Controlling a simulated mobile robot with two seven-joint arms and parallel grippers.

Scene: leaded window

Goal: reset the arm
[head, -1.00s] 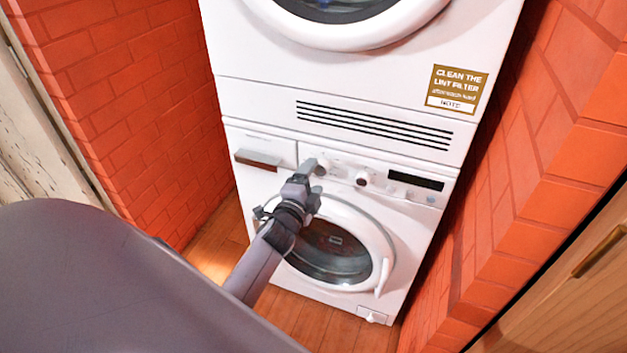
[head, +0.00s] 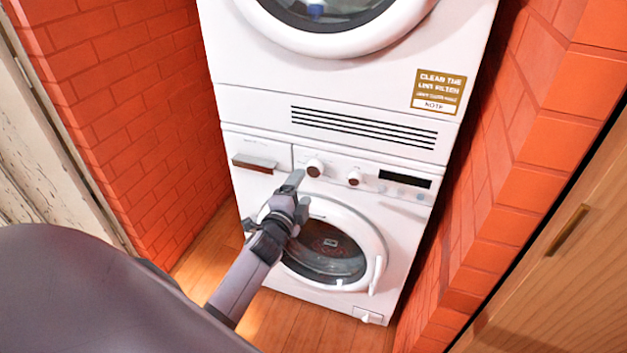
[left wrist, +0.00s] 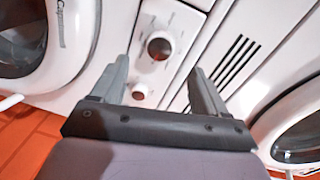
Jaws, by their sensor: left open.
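My left gripper (head: 292,182) is in front of the lower white washing machine (head: 240,190), near its control panel. In the left wrist view its two fingers (left wrist: 157,78) stand apart with nothing between them. A round knob (left wrist: 159,46) shows beyond the gap between the fingers, apart from them. In the head view this knob (head: 315,167) sits just above and right of the fingertips. A second knob (head: 354,178) is further right. The round door (head: 376,240) of the lower machine looks closed, partly hidden by my left arm. My right gripper is not in view.
An upper white machine (head: 240,60) with a round door is stacked above. A brown note sign (head: 438,92) is on its front. Brick walls (head: 140,100) stand close on both sides. A wooden door (head: 560,240) is at right. Wood floor (head: 290,320) shows below.

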